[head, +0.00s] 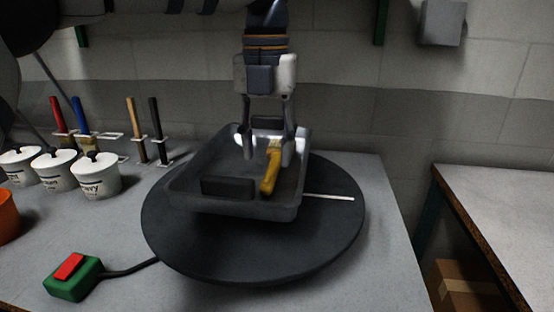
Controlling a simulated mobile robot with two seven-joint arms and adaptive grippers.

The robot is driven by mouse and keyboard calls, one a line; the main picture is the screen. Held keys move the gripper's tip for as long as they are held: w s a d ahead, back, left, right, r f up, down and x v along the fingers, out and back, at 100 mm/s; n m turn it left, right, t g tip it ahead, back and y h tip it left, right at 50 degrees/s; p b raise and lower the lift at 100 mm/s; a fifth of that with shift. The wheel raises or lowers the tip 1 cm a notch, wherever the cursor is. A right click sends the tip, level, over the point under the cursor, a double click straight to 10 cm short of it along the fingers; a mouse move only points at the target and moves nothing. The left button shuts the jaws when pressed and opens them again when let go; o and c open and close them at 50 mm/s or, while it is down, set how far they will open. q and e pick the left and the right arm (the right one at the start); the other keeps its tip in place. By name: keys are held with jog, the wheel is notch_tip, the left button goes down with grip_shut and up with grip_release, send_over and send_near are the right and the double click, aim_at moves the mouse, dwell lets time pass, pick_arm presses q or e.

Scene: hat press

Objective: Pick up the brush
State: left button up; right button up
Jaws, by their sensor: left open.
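A yellow-handled tool (269,174), which looks like the brush, is in a dark grey tray (184,197). Its far end lies near my left gripper (268,157), so its bristles are hard to make out. My left gripper points down over the tray. Its fingers are open and apart, one on either side of the tool's upper end in the picture. I cannot tell whether they touch it. A dark block (228,187) sits at the tray's near wall. My right gripper is not in view.
The tray stands on a round black turntable (250,262). At left are white labelled pots (95,183), several upright brushes in holders (158,135), an orange container (6,218) and a green box with a red button (72,277). The front right of the table is clear.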

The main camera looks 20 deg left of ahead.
aim_at(270, 173)
pick_arm(q)
jog(key=f, duration=0.4)
jog(key=shift+w+f, duration=0.3)
grip_shut()
jog(key=shift+r, duration=0.1)
